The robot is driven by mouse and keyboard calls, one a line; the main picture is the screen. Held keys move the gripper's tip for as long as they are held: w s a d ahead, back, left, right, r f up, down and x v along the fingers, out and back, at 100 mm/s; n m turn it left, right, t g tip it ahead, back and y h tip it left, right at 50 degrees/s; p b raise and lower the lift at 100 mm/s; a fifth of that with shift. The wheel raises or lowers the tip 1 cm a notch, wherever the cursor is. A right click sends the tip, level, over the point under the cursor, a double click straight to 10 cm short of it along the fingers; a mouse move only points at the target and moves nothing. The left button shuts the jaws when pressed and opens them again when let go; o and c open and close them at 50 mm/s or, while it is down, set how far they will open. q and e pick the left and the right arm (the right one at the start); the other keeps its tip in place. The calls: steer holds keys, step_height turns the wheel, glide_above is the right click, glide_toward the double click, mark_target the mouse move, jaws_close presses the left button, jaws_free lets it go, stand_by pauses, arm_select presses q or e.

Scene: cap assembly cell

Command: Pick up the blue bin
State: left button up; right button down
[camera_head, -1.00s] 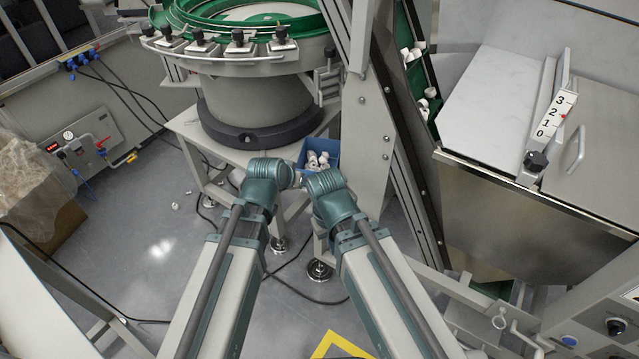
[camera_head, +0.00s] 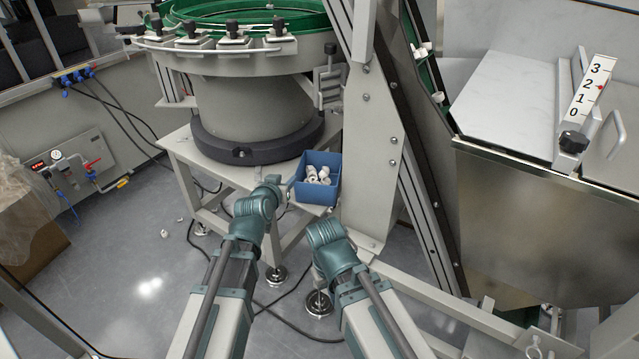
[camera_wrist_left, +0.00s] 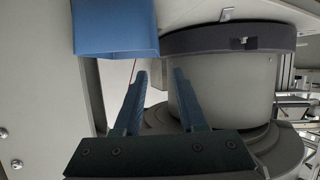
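The blue bin (camera_head: 317,190) holds several small white caps and stands upright on the front corner of the light platform under the bowl feeder. In the left wrist view the bin (camera_wrist_left: 115,32) shows as a blue wall at the top, beyond the fingers. My left gripper (camera_wrist_left: 159,73) is open, with a clear gap between its two fingers and nothing in it. In the head view my left wrist is just left of the bin, and the fingers are mostly hidden there. My right arm's wrist is below the bin; its gripper is hidden.
The grey feeder base (camera_head: 255,115) stands behind and left of the bin. A grey upright frame (camera_head: 372,150) rises close on the bin's right. The platform (camera_head: 215,172) has some bare surface left of the bin. Loose caps (camera_head: 164,233) lie on the floor.

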mark_target(298, 168)
arm_select(q)
steer(key=shift+d+b+x, duration=0.15)
steer(key=shift+b+x, duration=0.95)
steer(key=shift+x, duration=2.1)
steer(key=shift+d+b+x, duration=0.2)
steer(key=shift+b+x, duration=0.9)
steer(key=shift+x, duration=2.15)
steer(key=shift+s+r, duration=0.1)
steer(key=shift+s, duration=0.05)
jaws_close()
